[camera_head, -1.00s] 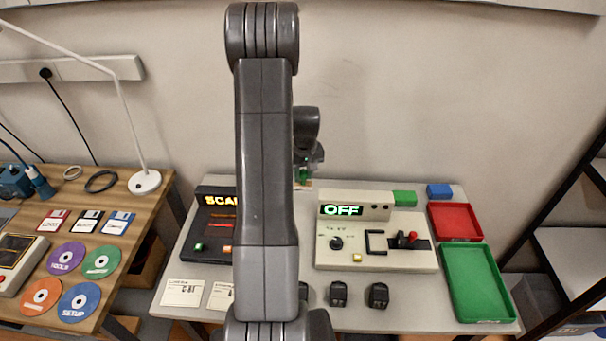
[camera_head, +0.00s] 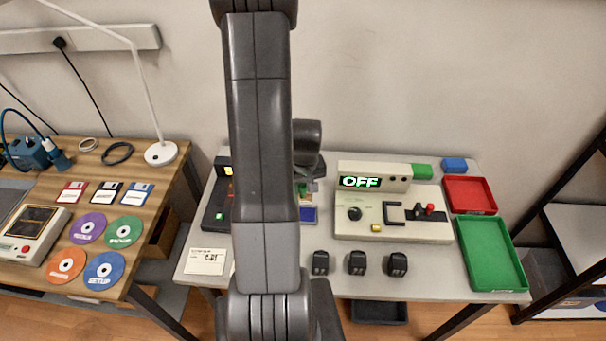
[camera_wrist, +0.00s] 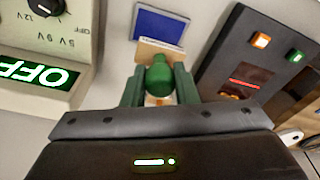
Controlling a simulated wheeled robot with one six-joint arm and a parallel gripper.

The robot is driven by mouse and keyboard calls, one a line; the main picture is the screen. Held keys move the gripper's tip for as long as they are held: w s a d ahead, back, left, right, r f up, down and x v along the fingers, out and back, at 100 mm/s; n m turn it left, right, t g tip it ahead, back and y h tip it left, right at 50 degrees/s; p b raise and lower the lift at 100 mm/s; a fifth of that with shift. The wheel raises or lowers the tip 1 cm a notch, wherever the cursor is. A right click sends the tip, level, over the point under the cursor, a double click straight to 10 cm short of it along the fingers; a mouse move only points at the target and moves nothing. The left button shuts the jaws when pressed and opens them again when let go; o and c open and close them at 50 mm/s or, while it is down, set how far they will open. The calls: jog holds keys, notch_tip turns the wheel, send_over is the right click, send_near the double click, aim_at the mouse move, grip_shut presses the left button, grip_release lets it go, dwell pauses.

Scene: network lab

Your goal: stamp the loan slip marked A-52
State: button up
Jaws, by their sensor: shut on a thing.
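My gripper (camera_wrist: 160,88) is shut on a stamp with a round green handle (camera_wrist: 159,74) and a pale wooden block (camera_wrist: 158,50). In the wrist view a blue pad (camera_wrist: 160,24) in a pale frame lies just beyond the block; I cannot tell whether they touch. The pad also shows in the head view (camera_head: 308,215), below my gripper (camera_head: 304,188), which is partly hidden by my arm. A white slip (camera_head: 205,261) lies at the table's front left; its mark is too small to read surely. No slip shows in the wrist view.
A beige device (camera_head: 400,228) reading OFF stands right of the pad; a dark scanner box (camera_head: 217,205) stands left. Several black blocks (camera_head: 357,263) line the front. Red (camera_head: 470,195) and green (camera_head: 492,255) trays stand at right.

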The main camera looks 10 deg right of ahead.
aim_at(303, 197)
jog(key=shift+f+b, duration=1.6)
jog(key=shift+f, duration=1.35)
jog(key=shift+f+b, duration=0.6)
jog(key=shift+b, duration=0.2)
dwell(0.4)
jog(key=shift+r+p, duration=2.2)
jog(key=shift+r, duration=1.4)
